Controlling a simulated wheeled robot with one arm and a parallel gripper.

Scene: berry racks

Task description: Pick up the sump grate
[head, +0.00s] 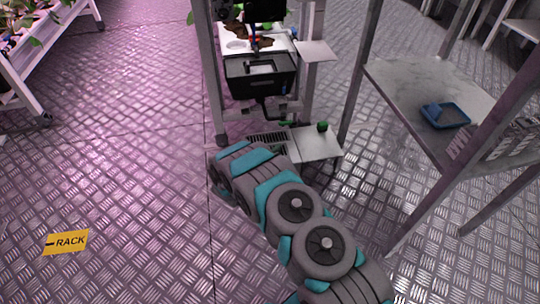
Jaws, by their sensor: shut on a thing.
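The sump grate (268,141) is a dark slotted panel low at the foot of the middle rack, just beyond the end of my arm. Its near edge is partly hidden by my arm. My gripper (226,158) is at the far end of the arm, close to the left side of the grate. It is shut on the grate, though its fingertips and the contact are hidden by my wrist. I cannot tell whether the grate is clear of what lies under it.
A black bin (260,84) sits in the middle rack above the grate. A pale plate with a small dark green-topped item (322,127) is right of the grate. A blue tray (445,115) lies on the right table. Open metal floor lies left, with a yellow RACK sign (67,242).

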